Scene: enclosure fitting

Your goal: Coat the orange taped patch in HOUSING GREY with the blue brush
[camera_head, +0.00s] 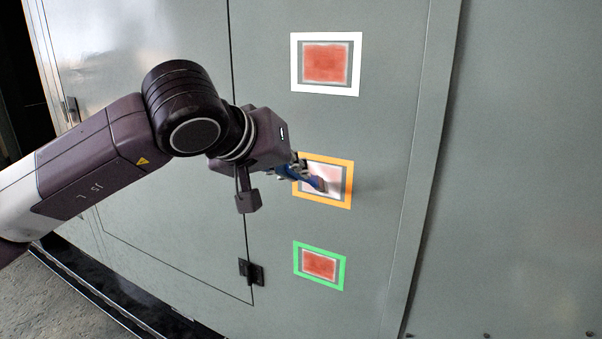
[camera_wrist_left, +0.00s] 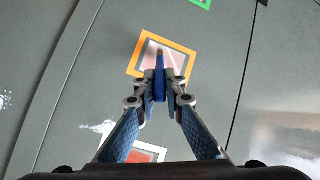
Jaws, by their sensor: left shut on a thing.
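The orange taped patch (camera_head: 349,187) is the middle one of three on the grey panel. Inside the orange frame the surface is pale whitish-pink with some reddish area still showing. The patch also shows in the left wrist view (camera_wrist_left: 186,56). My left gripper (camera_head: 297,168) is shut on the blue brush (camera_head: 311,180), whose head lies over the patch; I cannot tell whether it touches. In the left wrist view the brush (camera_wrist_left: 159,85) stands between the fingertips (camera_wrist_left: 160,98), its tip over the patch. The gripper hides part of the frame's left side. My right gripper is not in view.
A white taped patch (camera_head: 326,64) with a red middle is above, and a green taped patch (camera_head: 320,265) with a red middle is below. A door seam and a dark hinge (camera_head: 251,272) run left of the patches. A raised panel edge (camera_head: 430,150) stands to the right.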

